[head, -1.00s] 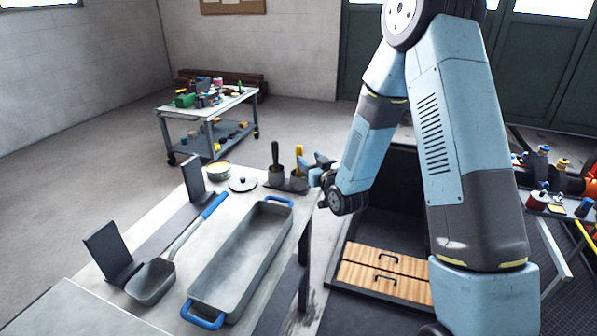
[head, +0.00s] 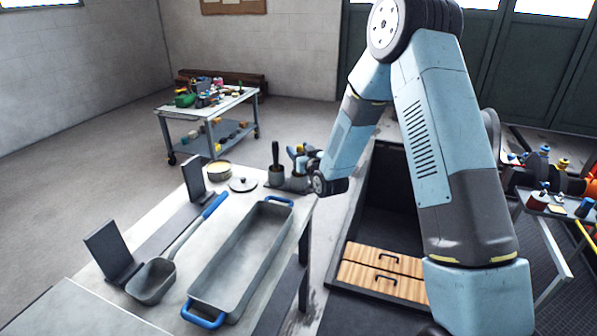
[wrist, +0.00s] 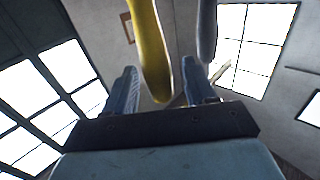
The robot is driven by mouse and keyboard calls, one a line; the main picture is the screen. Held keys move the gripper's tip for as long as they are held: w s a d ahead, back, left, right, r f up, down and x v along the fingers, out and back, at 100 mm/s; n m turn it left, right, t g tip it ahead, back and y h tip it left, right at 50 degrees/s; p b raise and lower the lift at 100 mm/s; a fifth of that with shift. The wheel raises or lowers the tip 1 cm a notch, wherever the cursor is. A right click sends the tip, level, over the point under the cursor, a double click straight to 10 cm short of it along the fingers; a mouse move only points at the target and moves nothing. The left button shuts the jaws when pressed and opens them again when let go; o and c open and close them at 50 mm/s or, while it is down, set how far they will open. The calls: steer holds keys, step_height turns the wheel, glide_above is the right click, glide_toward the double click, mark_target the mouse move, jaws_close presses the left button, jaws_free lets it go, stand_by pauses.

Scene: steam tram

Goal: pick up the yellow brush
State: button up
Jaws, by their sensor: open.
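The yellow brush (wrist: 150,45) shows in the wrist view as a long yellow handle. It lies between the two fingers of my gripper (wrist: 158,78), and its rounded end comes close to the palm. The fingers are apart, with gaps beside the handle. In the head view my gripper (head: 302,158) is at the brush holder (head: 275,175) on the far end of the workbench. There the fingers hide most of the yellow brush and its cup.
A dark-handled brush (head: 276,153) stands just left of my gripper; a grey handle (wrist: 206,30) shows beside the right finger. A long metal tray (head: 240,262), a ladle (head: 155,279), a lid (head: 243,185) and a round tin (head: 219,170) are on the workbench (head: 150,225).

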steer(key=c, duration=1)
steer(key=shift+r, duration=0.1)
